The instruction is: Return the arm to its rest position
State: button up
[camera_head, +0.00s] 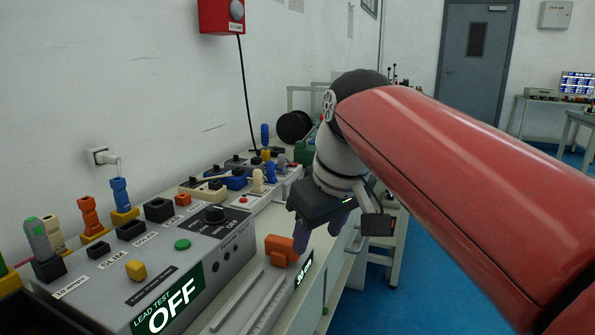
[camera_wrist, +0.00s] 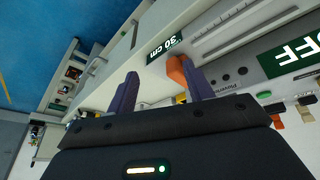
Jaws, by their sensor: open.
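My gripper (camera_head: 318,236) hangs at the end of my red and white arm, over the right edge of the bench. In the wrist view its two purple fingers (camera_wrist: 160,88) are spread apart with nothing between them. An orange block (camera_head: 281,250) sits on the grey slide scale on the bench, left of and below my gripper in the head view. In the wrist view this orange block (camera_wrist: 176,70) shows beyond the fingers, close to the right one in the picture, and I see no grip on it.
More devices stand further back. A red box (camera_head: 221,16) with a cable hangs on the wall. Blue floor (camera_head: 385,300) is open to the right.

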jog(key=s+d+f+m+h, duration=0.1)
jog(key=s+d+f+m, duration=0.2)
jog(key=s+d+f, duration=0.3)
jog(key=s+d+f+m+t+h, duration=0.1)
jog(key=s+d+f+m, duration=0.3)
jog(key=f, duration=0.8)
jog(key=s+d, duration=0.2)
jog(key=s, duration=0.1)
jog(key=shift+d+f+t, duration=0.15)
jog(key=shift+f+t, duration=0.1)
jog(key=shift+t, duration=0.05)
